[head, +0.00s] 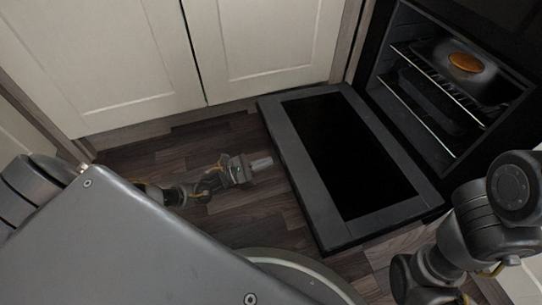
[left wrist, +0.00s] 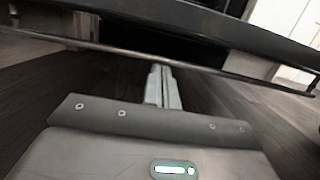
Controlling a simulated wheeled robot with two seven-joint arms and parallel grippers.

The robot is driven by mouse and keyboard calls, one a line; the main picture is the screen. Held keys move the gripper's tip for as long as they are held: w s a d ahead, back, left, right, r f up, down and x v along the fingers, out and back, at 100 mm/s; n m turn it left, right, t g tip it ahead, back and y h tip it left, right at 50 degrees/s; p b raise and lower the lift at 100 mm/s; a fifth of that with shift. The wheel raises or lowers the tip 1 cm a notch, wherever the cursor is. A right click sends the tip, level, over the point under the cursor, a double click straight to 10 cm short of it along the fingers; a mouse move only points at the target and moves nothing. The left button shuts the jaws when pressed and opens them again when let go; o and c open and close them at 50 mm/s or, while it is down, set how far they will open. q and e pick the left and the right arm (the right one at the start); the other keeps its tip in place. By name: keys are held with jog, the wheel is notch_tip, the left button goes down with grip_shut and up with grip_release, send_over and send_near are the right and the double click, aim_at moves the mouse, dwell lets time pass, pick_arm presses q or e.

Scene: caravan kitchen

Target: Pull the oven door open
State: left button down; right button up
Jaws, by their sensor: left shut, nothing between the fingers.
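The oven door (head: 345,150) is folded down, wide open, with its dark glass inner face up. The oven (head: 430,90) stands open behind it at the upper right of the head view. My left gripper (head: 262,163) is low over the floor, just left of the door's outer edge. Its fingers are shut and empty. In the left wrist view my shut fingers (left wrist: 163,85) point toward the door's edge and a thin handle bar (left wrist: 100,46) along it. Whether they touch the bar is unclear. My right arm shows at the right, but its gripper is out of view.
Inside the oven are wire racks (head: 440,85) and a dark pan with an orange-brown round item (head: 465,63). Cream cupboards (head: 265,45) line the back left. Bare wood floor (head: 225,135) lies left of the door.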

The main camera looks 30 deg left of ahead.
pick_arm(q)
jog(key=shift+x, duration=1)
jog(key=shift+w+d+r+b, duration=0.15)
jog(key=shift+r+b, duration=0.25)
jog(key=shift+r, duration=1.7)
jog(key=shift+r, duration=0.1)
